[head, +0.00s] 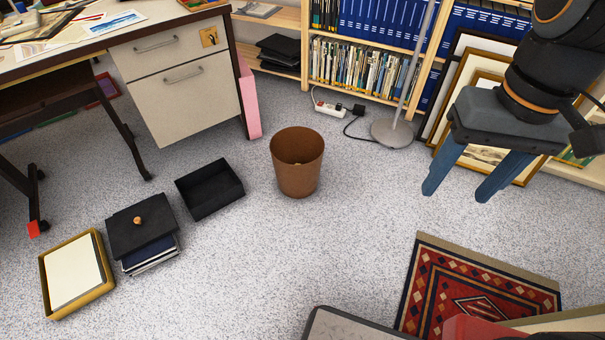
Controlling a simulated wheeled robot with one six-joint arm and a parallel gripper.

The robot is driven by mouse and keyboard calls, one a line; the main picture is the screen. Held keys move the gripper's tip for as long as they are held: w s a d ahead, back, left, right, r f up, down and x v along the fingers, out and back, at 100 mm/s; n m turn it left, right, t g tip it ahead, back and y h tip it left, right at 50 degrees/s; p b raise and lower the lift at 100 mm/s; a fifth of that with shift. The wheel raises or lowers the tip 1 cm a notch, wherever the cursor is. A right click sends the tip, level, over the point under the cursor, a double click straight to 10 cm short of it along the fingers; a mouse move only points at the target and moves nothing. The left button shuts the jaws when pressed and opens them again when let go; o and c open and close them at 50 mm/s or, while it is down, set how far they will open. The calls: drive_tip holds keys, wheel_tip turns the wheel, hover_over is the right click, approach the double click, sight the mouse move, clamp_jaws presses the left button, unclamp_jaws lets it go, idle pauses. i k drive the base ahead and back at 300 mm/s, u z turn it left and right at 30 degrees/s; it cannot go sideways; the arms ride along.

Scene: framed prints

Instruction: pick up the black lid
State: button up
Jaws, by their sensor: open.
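The black lid (155,237) is a flat dark square with a small round orange-brown knob (138,220) on top. It lies on a low stack of dark blue and pale books or papers (150,256) on the floor at the lower left. An open, empty-looking black box (210,190) sits to the right of it, a little farther back. My gripper (456,193) hangs at the upper right, its two blue fingers apart with nothing between them. It is far to the right of the lid and touches nothing I can see.
A brown waste bin (298,165) stands between lid and gripper. A yellow tray (98,235) with paper is left of the lid. A desk (175,75), bookshelf (307,50), lamp base (392,133) and leaning frames (455,85) line the back. Speckled floor before the bin is clear.

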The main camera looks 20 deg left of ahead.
sight(146, 223)
drive_tip(key=k, duration=0.5)
drive_tip(key=u, duration=1.15)
drive_tip(key=i, duration=0.65)
drive_tip(key=u, duration=4.05)
drive_tip(key=i, duration=0.2)
drive_tip(key=z, duration=0.15)
